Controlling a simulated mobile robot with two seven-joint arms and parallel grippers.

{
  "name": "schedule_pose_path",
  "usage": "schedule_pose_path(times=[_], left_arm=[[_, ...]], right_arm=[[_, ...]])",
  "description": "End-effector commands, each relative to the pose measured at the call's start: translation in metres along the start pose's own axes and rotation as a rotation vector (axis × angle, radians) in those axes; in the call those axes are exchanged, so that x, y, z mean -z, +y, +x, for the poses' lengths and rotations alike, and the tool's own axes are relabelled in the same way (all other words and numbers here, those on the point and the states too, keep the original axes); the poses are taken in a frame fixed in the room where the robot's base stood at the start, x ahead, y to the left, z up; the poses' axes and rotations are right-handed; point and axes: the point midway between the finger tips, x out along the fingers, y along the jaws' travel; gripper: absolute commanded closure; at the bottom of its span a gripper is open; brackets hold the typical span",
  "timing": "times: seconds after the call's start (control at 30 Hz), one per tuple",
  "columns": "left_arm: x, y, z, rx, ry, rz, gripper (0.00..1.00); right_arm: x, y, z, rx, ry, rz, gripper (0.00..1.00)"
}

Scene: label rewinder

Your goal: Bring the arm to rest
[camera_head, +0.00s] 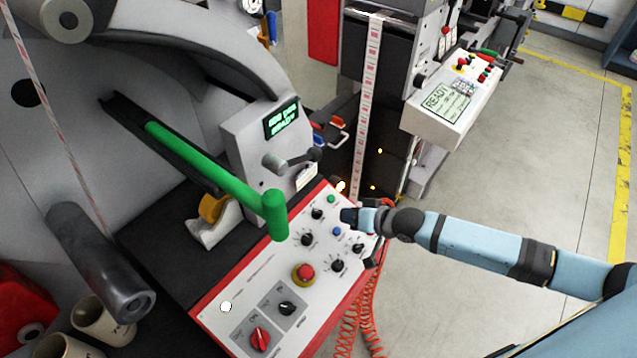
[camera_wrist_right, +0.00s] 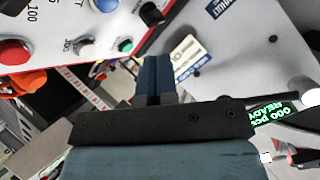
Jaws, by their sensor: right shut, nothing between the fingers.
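My right arm (camera_head: 480,243) reaches in from the right edge in the head view. Its gripper (camera_head: 350,215) is over the right end of the control panel (camera_head: 245,275), near the blue and green buttons. In the right wrist view the gripper (camera_wrist_right: 155,78) is shut and empty, its two dark blue fingers side by side. The panel with its red, blue and green buttons lies at the upper left there. Whether the fingertips touch the panel cannot be told. My left gripper is not in view.
A green lever (camera_head: 210,172) sticks out above the panel. A small display (camera_head: 281,120) with green text stands behind it. A second machine with a white control box (camera_head: 452,105) stands at the back. Orange coiled hoses (camera_head: 358,325) hang below the panel. The floor at right is clear.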

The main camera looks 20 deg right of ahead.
Motion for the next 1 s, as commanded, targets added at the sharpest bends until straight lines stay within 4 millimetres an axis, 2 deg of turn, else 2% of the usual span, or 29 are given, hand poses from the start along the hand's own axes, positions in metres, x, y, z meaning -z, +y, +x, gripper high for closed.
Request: schedule_pose_path(times=[0.17,0.27,0.47,0.6,0.8,1.0], left_arm=[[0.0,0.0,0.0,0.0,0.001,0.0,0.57],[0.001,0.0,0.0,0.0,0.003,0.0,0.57],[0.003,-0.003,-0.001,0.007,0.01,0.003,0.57],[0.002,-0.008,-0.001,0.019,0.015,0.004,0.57],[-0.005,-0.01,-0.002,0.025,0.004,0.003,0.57],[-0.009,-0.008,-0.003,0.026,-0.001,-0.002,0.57]], right_arm=[[-0.001,-0.001,0.0,0.001,0.0,-0.001,1.0],[-0.013,-0.007,0.001,0.007,0.002,-0.02,1.0],[-0.078,-0.044,-0.003,0.012,0.042,-0.163,1.0],[-0.124,-0.057,-0.023,-0.065,0.08,-0.304,1.0],[-0.169,-0.049,-0.061,-0.228,0.07,-0.473,1.0],[-0.187,-0.041,-0.082,-0.312,0.039,-0.555,1.0]])
